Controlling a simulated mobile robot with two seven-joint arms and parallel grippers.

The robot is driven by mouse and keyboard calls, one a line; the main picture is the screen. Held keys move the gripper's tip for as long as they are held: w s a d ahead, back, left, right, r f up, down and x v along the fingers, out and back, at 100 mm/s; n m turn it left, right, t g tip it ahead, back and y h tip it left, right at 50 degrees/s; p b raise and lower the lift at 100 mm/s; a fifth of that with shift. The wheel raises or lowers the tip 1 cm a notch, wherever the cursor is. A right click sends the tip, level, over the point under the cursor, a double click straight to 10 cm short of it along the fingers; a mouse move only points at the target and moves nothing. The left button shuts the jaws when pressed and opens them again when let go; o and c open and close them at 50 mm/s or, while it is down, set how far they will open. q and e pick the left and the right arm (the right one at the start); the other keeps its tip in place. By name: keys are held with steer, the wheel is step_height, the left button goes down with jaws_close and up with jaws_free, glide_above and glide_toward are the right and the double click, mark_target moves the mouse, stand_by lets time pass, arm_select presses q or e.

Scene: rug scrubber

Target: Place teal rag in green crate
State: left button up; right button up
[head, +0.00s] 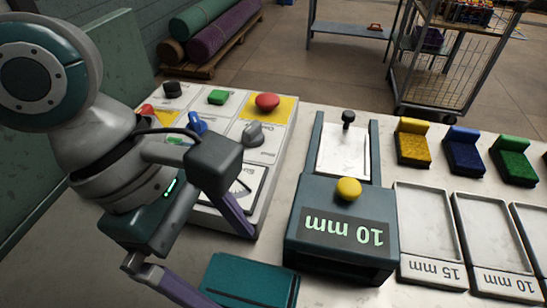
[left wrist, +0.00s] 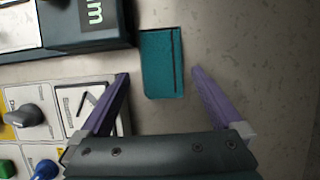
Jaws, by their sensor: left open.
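The teal rag (head: 250,281) lies flat and folded on the worktop, at the bottom of the head view and partly cut off by the frame edge. In the left wrist view the teal rag (left wrist: 161,62) is a dark teal rectangle ahead of and between the fingertips. My left gripper (head: 222,268) is open and empty, with its purple fingers spread beside the rag; it also shows in the left wrist view (left wrist: 160,73). The fingers appear above the worktop, apart from the rag. No green crate is visible in either view. My right gripper is out of view.
A control panel (head: 270,133) with knobs and buttons stands beneath my left arm. A dark "10 mm" device (head: 340,229) stands right of the rag. Labelled trays (head: 430,225) and yellow, blue and green brushes (head: 513,160) line the right side. A wire cart (head: 440,60) stands behind.

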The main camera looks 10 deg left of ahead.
mark_target(249, 284)
arm_select(q)
steer(key=x, duration=0.2)
steer(key=b+x, duration=0.1)
steer(key=x, duration=0.1)
steer(key=shift+s+d+r, duration=0.1)
steer(key=shift+s+d, duration=0.05)
steer(key=shift+d, duration=0.1)
steer(key=c, duration=1.2)
